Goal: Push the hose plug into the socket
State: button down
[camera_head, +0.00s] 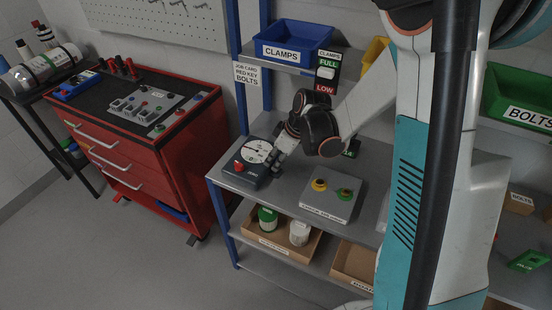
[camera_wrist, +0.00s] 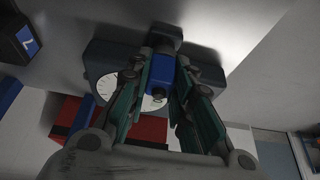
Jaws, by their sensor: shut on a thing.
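My gripper (camera_head: 277,156) is at the right side of a dark box with a white round dial (camera_head: 257,151) on the grey bench. In the wrist view my gripper (camera_wrist: 160,76) has its two green-sided fingers closed on a blue block-shaped piece (camera_wrist: 161,70), which I take to be the hose plug. It has a dark round end. The dark box (camera_wrist: 98,58) lies right behind it, its dial partly covered by the fingers. The socket is not clearly visible, and I cannot tell whether the plug touches it or is inside it. No hose is clearly visible at the plug.
A grey panel with yellow and green knobs (camera_head: 331,198) lies to the right on the bench. A blue clamps bin (camera_head: 292,42) stands on the shelf above. A red tool chest (camera_head: 140,150) stands left. Cardboard trays (camera_head: 272,240) sit below.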

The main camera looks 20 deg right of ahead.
jog(key=shift+r+p, duration=0.7)
jog(key=shift+r, duration=0.35)
jog(key=shift+f+b, duration=1.15)
jog(key=shift+b, duration=0.1)
dwell(1.3)
jog(key=c, duration=1.3)
grip_release()
jog(key=shift+c, duration=0.2)
jog(key=shift+r, duration=0.1)
jog(key=v, duration=1.1)
jog(key=shift+d+r, duration=0.15)
jog(key=shift+r, duration=0.2)
jog(key=shift+s, duration=0.15)
